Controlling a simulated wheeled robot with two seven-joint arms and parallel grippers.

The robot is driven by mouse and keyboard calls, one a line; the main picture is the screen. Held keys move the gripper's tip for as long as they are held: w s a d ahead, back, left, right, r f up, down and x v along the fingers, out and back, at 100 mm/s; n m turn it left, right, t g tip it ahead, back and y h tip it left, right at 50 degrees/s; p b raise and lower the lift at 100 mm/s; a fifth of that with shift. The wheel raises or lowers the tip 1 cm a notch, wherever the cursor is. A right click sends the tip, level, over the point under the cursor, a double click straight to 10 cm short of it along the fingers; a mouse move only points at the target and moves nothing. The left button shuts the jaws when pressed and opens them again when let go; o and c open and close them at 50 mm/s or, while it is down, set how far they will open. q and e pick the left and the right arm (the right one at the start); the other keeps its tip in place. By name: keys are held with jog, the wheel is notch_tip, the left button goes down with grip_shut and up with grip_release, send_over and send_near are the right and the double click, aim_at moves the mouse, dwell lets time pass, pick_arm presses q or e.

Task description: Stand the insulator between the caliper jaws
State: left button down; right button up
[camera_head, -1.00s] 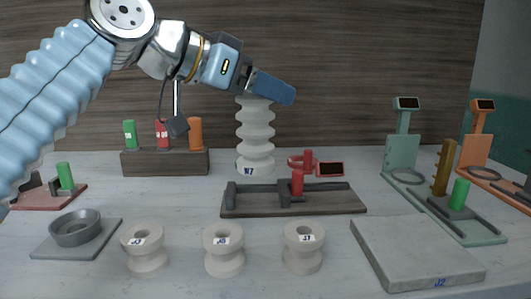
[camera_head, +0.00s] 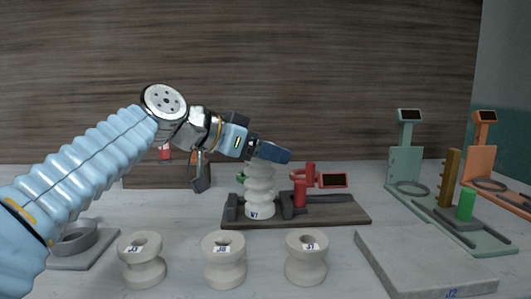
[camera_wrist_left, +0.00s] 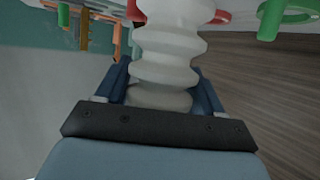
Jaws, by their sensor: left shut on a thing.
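The insulator (camera_head: 260,190) is a tall white ribbed piece marked W7, upright in the head view. My left gripper (camera_head: 270,153) is shut on its top end, and the wrist view shows the insulator (camera_wrist_left: 165,60) between the blue fingers (camera_wrist_left: 163,90). The caliper (camera_head: 335,213) has a dark base with a dark left jaw (camera_head: 230,207), a dark right jaw (camera_head: 287,205) and red parts (camera_head: 300,193). My right gripper is not in view.
Several short white spools (camera_head: 223,258) stand along the front. A grey slab (camera_head: 430,265) marked J2 lies front right. Green (camera_head: 404,165) and orange (camera_head: 482,160) stands are at the right. A wooden rack (camera_head: 140,176) is behind my left arm, and a grey ring fixture (camera_head: 75,238) is at front left.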

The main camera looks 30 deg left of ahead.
pick_arm(q)
jog(key=shift+c, duration=0.7)
grip_release()
jog(key=v, duration=1.2)
